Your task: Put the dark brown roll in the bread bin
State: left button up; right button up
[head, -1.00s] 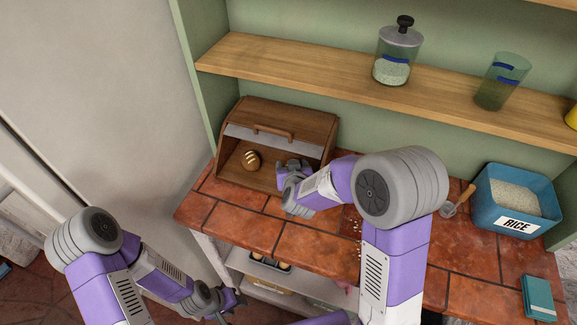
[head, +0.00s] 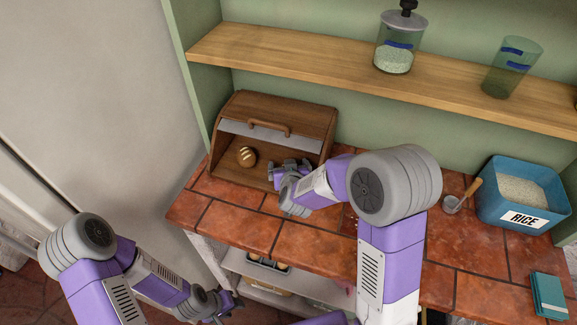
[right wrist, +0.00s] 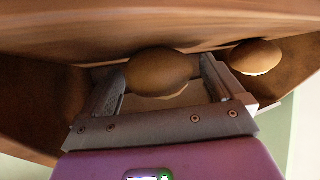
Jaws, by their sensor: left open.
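The wooden bread bin (head: 318,122) stands open on the tiled counter against the back wall. My right gripper (head: 287,168) is at the right part of its opening. In the right wrist view a dark brown roll (right wrist: 160,72) lies between the spread fingers (right wrist: 160,88), with a gap visible beside it. The gripper hides this roll in the head view. A lighter scored roll (head: 246,157) sits in the bin to the left of the gripper; it also shows in the right wrist view (right wrist: 256,57). My left gripper (head: 230,303) is open and empty, low in front of the counter.
A blue rice box (head: 488,205) and a scoop (head: 464,196) are at the counter's right, with a teal book (head: 549,296) nearer. A lidded jar (head: 393,58) and a green glass (head: 507,75) stand on the shelf above. A lower shelf (head: 290,275) is under the counter.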

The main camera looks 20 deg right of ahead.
jog(key=shift+r, duration=0.3)
jog(key=p+v, duration=0.2)
jog(key=v, duration=0.7)
jog(key=shift+p, duration=0.3)
jog(key=shift+b+v, duration=0.5)
jog(key=shift+v, duration=1)
jog(key=shift+s+f, duration=0.15)
jog(key=shift+f, duration=0.05)
